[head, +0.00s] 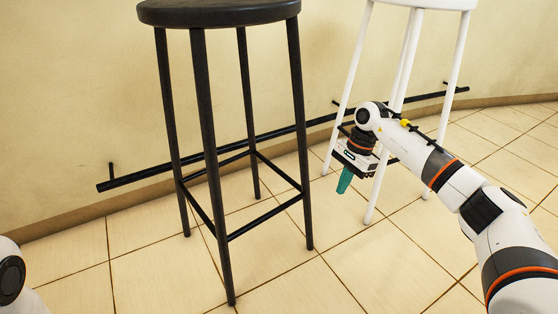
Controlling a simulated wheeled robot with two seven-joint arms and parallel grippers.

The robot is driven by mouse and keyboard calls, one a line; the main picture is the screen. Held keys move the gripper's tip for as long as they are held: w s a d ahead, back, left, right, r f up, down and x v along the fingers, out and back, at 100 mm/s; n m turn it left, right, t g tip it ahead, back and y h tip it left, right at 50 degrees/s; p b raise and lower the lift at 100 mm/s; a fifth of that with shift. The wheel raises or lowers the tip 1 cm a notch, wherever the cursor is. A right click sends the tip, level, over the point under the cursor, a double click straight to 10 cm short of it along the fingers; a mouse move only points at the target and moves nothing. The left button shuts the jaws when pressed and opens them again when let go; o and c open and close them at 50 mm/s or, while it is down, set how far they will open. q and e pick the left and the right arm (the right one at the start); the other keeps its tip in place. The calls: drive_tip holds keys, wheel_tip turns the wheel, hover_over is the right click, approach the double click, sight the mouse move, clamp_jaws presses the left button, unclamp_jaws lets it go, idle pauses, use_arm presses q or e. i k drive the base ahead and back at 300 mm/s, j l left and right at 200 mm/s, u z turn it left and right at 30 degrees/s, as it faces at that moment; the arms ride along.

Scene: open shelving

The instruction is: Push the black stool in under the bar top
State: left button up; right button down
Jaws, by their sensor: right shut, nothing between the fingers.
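The black stool (218,13) stands upright on the tiled floor at left of centre in the head view. It has a round seat, four legs and low crossbars; the top of its seat is partly cut off by the frame edge. My right gripper (344,182), with teal fingers, is shut and empty. It points down to the right of the black stool, apart from its legs, in front of the white stool. The bar top is not in view. Part of my left arm shows at the lower left edge; its gripper is out of view.
A white stool (409,55) stands to the right, partly hidden by my right arm. A black foot rail (140,175) runs low along the cream wall (80,100), behind both stools. The tiled floor (130,270) is clear in front of and left of the black stool.

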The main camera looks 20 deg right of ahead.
sight(196, 16)
drive_tip(key=i, duration=0.85)
